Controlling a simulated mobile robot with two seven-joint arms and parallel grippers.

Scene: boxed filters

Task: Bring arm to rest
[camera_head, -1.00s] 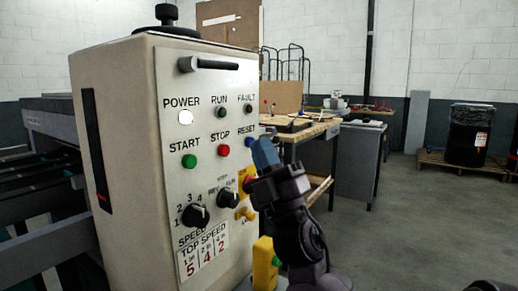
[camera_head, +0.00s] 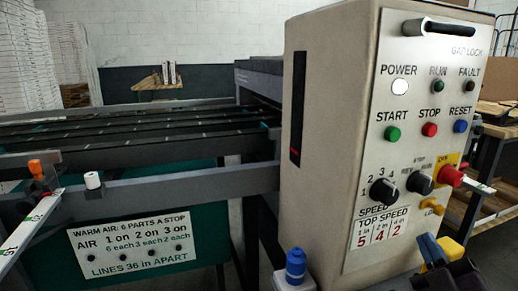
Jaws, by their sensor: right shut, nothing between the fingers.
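My right gripper (camera_head: 432,248) shows at the bottom right, with blue fingertips close together and a dark body. It is shut and empty. It is below and in front of the control cabinet (camera_head: 333,120), near the yellow lock part (camera_head: 432,206); I cannot tell the exact gap between them. Most of my right arm is cut off by the lower edge. My left gripper is not in view.
The cabinet's panel has a lit white power lamp (camera_head: 400,87), a red stop button (camera_head: 430,130) and a red knob (camera_head: 451,175). Dark conveyor rails (camera_head: 130,150) run left. A blue-topped object (camera_head: 295,266) stands low in front. A wooden bench (camera_head: 490,150) is at right.

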